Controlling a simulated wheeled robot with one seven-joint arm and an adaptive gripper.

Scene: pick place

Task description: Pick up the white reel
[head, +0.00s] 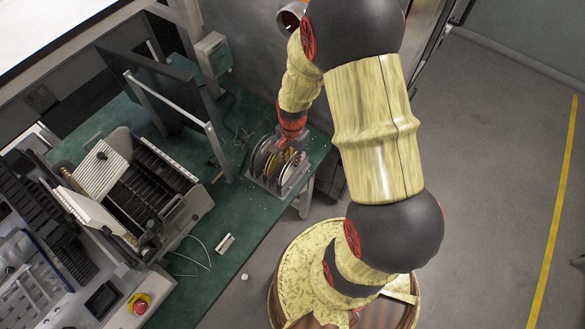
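Several reels stand upright side by side in a small rack (254,178) near the right end of the green bench. A white reel (261,154) is at the left of the group. A yellowish reel is in the middle, and another pale reel (293,168) is at the right. My gripper (285,143) points down just over the reels, close to their upper edges. Its fingers are small and dark here, and I cannot tell whether they are open or touch a reel.
The green bench (245,212) carries a grey machine with a slotted tray (150,185) at left and a dark monitor-like panel (165,85) behind. A small white block (225,243) lies near the front edge. The floor at right is clear.

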